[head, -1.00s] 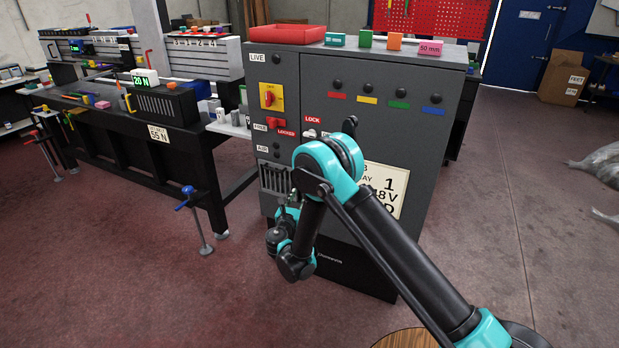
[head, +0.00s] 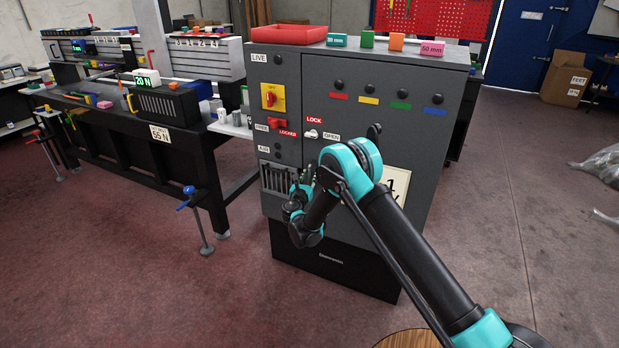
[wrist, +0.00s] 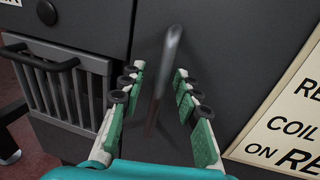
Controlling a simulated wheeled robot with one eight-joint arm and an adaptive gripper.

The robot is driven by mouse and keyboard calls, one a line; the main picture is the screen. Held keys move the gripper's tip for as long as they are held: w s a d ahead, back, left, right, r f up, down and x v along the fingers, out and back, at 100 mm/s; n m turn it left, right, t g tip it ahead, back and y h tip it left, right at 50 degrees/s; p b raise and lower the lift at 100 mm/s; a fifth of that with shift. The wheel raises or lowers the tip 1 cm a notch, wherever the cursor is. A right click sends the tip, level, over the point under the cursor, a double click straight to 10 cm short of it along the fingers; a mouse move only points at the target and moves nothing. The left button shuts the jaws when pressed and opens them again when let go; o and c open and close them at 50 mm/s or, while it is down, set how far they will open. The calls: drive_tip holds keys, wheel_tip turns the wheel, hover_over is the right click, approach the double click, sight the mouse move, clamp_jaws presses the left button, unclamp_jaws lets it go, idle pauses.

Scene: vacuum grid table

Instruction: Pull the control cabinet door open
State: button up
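The grey control cabinet (head: 281,73) stands ahead, and its wide right-hand door (head: 420,130) looks closed in the head view. In the wrist view a dark upright bar handle (wrist: 168,75) stands out from the door (wrist: 215,50). My gripper (wrist: 162,82) is open, with one green-padded finger on each side of the handle. I see gaps between the handle and both fingers. In the head view my gripper (head: 304,182) is in front of the cabinet's lower left, and my arm hides the handle and part of the door.
A white knob (head: 311,134) sits between LOCK and OPEN labels, and a red switch (head: 277,123) by FREE and LOCKED. A vented panel (wrist: 75,88) with its own handle is left of my gripper. A red tray (head: 288,34) and small blocks sit on top.

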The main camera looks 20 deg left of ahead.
clamp_jaws()
drive_tip(key=shift+s, duration=0.1)
idle(0.5)
